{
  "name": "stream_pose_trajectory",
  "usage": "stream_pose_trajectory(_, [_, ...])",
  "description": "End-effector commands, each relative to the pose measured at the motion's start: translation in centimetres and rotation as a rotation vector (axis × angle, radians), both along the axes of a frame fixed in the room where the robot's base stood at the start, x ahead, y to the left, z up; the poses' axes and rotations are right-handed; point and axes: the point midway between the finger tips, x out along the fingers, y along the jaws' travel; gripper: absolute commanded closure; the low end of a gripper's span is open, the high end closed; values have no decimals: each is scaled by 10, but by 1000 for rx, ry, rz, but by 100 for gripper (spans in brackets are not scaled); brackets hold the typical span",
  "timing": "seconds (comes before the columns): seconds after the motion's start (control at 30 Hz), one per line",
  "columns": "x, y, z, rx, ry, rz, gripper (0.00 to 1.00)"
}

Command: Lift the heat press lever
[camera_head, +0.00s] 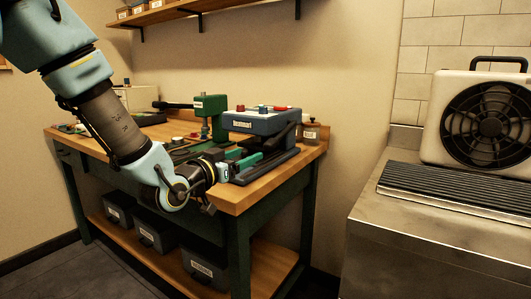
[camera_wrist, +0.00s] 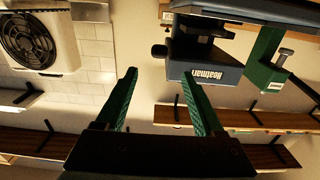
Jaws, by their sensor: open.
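The heat press (camera_head: 262,122) stands at the near right end of the wooden workbench (camera_head: 234,199). It has a dark blue upper body with a white front label, over a black base. I cannot clearly make out the press's lever or whether a finger touches the press.
A green press (camera_head: 209,110) stands left of the heat press, with a black handle (camera_head: 173,105) reaching left. A small labelled jar (camera_head: 311,133) stands behind right. A fan unit (camera_head: 487,120) is on the metal counter (camera_head: 425,240). Bins (camera_head: 203,263) fill the lower shelf.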

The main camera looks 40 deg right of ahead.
Motion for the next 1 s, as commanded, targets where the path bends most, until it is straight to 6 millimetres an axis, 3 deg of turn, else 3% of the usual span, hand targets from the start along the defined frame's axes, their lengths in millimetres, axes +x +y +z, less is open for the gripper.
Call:
stream_pose_trajectory(0.6, [25,-92,2,-2,-1,2,30])
stream_pose_trajectory(1.0, [27,-101,1,0,0,3,30])
